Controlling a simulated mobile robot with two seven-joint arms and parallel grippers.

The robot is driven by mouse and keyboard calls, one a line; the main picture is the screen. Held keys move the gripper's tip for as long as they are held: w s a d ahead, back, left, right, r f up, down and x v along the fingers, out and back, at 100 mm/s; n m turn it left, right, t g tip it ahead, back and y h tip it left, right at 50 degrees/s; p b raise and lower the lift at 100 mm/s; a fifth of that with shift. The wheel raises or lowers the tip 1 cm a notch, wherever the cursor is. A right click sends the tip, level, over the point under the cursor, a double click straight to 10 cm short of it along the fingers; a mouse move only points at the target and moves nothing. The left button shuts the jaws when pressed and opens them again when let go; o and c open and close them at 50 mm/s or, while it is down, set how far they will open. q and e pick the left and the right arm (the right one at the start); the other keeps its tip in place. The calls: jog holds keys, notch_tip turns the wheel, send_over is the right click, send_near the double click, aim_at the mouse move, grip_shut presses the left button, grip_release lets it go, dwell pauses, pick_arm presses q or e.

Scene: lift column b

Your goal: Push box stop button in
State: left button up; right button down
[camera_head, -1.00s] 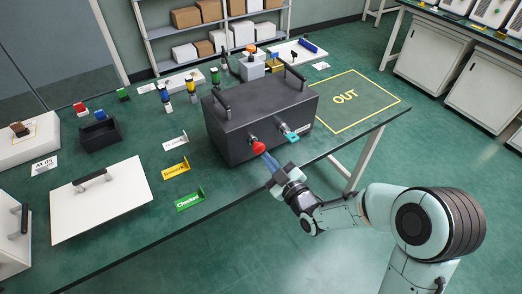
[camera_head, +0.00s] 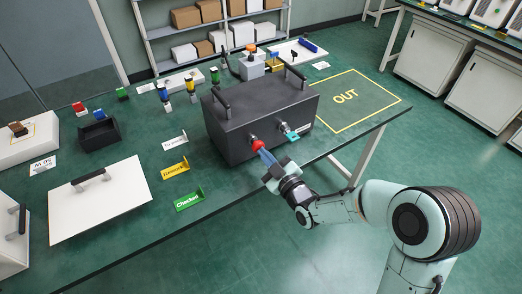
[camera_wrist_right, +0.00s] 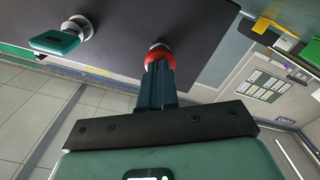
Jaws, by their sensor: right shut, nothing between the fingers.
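The dark grey box (camera_head: 240,125) with two top handles stands on the green table. Its red stop button (camera_head: 258,145) is on the front face, left of a teal key-like knob (camera_head: 290,135). My right gripper (camera_head: 264,154) is shut and empty, with its fingertips at the red button. In the right wrist view the blue fingers (camera_wrist_right: 158,82) point at the red button (camera_wrist_right: 159,55) and overlap its lower edge; I cannot tell whether they press on it. The teal knob (camera_wrist_right: 55,41) sits to the left there. My left gripper is not in view.
Small signs, including a green one (camera_head: 189,199), stand left of the box. A white panel with a handle (camera_head: 100,200) lies further left. A yellow OUT outline (camera_head: 345,97) to the right is empty. The table's front edge runs below the box.

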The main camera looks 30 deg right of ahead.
jog(key=shift+w, duration=0.2)
jog(key=shift+b, duration=0.35)
dwell(0.5)
jog(key=shift+s+d+f+b, duration=0.15)
jog(key=shift+s+b, duration=0.15)
jog(key=shift+s, duration=0.85)
jog(key=shift+s+f+b, duration=0.1)
jog(key=shift+s+b, duration=0.2)
jog(key=shift+s, duration=0.45)
jog(key=shift+s+d+b, duration=0.2)
jog(key=shift+s+b, duration=0.1)
jog(key=shift+s, duration=2.2)
